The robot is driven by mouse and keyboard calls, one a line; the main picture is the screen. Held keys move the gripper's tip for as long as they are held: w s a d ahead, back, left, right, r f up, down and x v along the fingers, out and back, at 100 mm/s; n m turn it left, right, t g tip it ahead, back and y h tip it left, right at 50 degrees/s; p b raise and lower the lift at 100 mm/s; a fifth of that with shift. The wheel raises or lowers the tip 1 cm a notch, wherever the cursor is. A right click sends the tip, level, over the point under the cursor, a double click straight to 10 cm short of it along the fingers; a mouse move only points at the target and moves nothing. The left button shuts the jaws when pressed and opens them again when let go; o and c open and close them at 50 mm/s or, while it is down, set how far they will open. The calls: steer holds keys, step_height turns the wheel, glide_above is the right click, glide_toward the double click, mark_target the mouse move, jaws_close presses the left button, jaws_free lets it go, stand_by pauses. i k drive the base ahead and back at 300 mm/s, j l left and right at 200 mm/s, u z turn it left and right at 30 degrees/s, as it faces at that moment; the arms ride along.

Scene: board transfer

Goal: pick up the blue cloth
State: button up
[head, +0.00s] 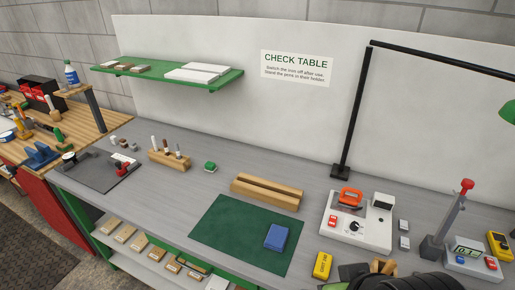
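The blue cloth (276,237) appears as a small folded blue pad. It lies flat on the right part of the dark green mat (225,232) on the grey table. My gripper (384,267) seems to be the dark shape with tan tips at the bottom edge, right of the mat and apart from the cloth. It is cut off by the frame, and I cannot make out whether its fingers are open or shut. Nothing covers the cloth.
A yellow device (322,265) lies right of the mat. A wooden grooved block (267,191) stands behind it. A white instrument box (357,222) and a black lamp post (352,115) stand at the right. A pen holder (169,160) is back left. The mat's left is clear.

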mark_target(277, 237)
steer(key=z, duration=1.5)
steer(key=u, duration=1.65)
steer(key=i+j, duration=0.15)
steer(key=j, duration=0.2)
steer(key=i+j, duration=0.15)
steer(key=j, duration=0.2)
steer(key=i+j, duration=0.15)
steer(key=j, duration=0.2)
steer(key=i+j, duration=0.15)
steer(key=j, duration=0.2)
steer(key=i+j+z, duration=0.1)
steer(key=j, duration=0.25)
steer(key=i, duration=0.05)
